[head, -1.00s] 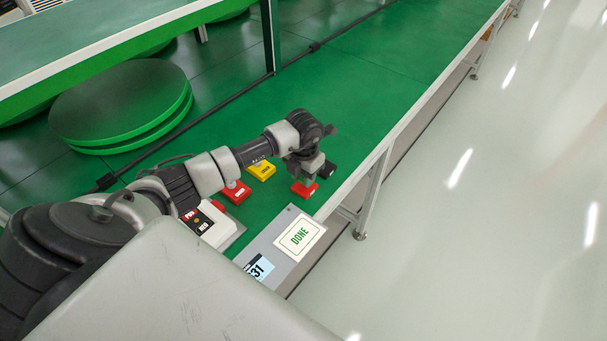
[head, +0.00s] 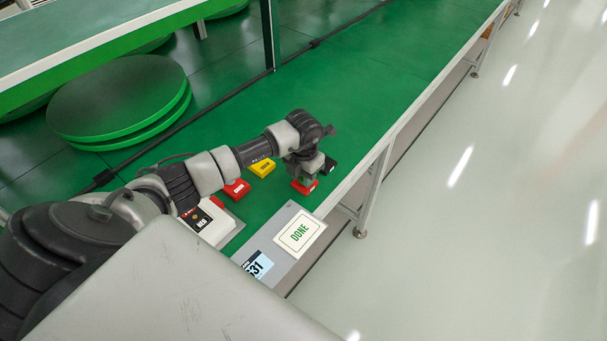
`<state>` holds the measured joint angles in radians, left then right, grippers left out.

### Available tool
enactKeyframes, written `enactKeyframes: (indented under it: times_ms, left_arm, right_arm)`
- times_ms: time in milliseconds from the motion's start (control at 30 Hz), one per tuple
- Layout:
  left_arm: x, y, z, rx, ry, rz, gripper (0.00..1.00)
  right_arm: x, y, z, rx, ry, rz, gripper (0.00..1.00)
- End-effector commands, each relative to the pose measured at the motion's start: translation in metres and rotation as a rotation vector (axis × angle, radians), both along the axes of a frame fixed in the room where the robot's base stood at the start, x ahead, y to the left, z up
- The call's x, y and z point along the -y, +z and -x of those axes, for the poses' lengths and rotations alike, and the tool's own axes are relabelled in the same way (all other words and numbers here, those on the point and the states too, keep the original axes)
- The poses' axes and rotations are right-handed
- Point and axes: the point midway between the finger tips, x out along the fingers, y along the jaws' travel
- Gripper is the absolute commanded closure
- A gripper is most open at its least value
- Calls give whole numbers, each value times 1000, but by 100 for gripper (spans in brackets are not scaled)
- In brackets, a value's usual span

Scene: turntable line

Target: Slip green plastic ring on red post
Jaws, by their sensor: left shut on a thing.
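I cannot make out a green plastic ring or a red post in the head view. My left gripper (head: 307,178) points down over the green work surface and is shut on a small red block (head: 303,188) with a pale label. The fingers hide part of the block, and I cannot tell whether it is touching the surface. My right gripper is not in view.
Another red block (head: 237,189), a yellow block (head: 262,168) and a black block (head: 328,165) lie near my gripper. A DONE card (head: 300,233) lies on a grey panel at the front edge. Large green discs (head: 118,97) are stacked at left. The green surface beyond is clear.

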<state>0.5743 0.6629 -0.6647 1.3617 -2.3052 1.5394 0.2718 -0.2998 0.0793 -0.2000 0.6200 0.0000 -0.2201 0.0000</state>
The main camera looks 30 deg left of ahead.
Motion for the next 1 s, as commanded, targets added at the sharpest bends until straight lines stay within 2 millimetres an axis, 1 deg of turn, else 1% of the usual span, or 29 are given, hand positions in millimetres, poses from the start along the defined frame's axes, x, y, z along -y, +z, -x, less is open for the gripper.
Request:
enactKeyframes:
  times_ms: [333,367,533,733,867,900,1000]
  left_arm:
    - [0,-2,0,0,0,0,91]
    - [0,-2,0,0,0,0,66]
    - [0,-2,0,0,0,0,40]
    - [0,-2,0,0,0,0,40]
    - [0,-2,0,0,0,0,20]
    - [0,-2,0,0,0,0,18]
    - [0,-2,0,0,0,0,18]
  right_arm:
    - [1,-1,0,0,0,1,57]
    - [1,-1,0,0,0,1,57]
    - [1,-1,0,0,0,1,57]
    - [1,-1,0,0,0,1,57]
    - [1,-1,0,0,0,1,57]
    - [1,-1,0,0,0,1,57]
    - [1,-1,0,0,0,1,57]
